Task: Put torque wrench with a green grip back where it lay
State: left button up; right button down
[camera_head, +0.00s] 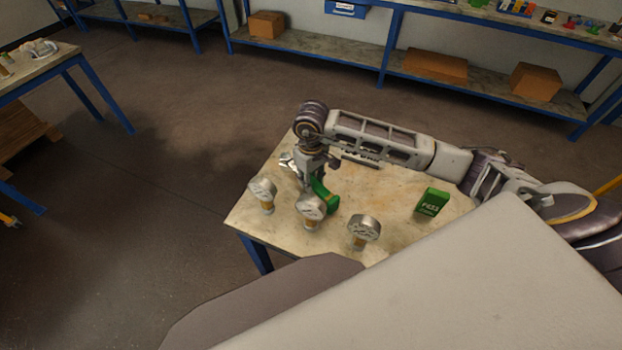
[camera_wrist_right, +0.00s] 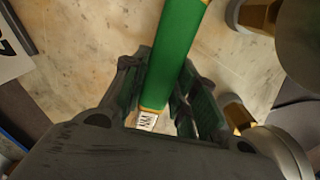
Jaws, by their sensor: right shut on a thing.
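The torque wrench with a green grip (camera_head: 327,197) is in my right gripper (camera_head: 313,178) over the table, among the gauges. In the right wrist view its green grip (camera_wrist_right: 178,50) runs up from between the fingers of my right gripper (camera_wrist_right: 163,98), which are shut on it. A small white label with dark marks shows near the grip's lower end. A shiny metal part (camera_head: 288,161) shows left of the gripper in the head view; I cannot tell if it belongs to the wrench. Whether the wrench touches the table is unclear. My left gripper is not in view.
Three round gauges with brass stems stand along the table's (camera_head: 400,190) near side: left gauge (camera_head: 263,189), middle gauge (camera_head: 311,206), right gauge (camera_head: 364,228). A green box (camera_head: 432,202) stands to the right.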

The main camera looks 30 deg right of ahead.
jog(key=shift+f+b, duration=0.35)
jog(key=shift+b, duration=0.05)
dwell(0.4)
jog(key=c, duration=1.1)
grip_release()
jog(key=shift+o, duration=0.2)
jog(key=shift+r, duration=0.1)
notch_tip(320, 180, up, 12)
notch_tip(320, 180, up, 9)
jog(key=p, duration=0.9)
jog(key=shift+r+p, duration=0.45)
jog(key=shift+p, duration=0.15)
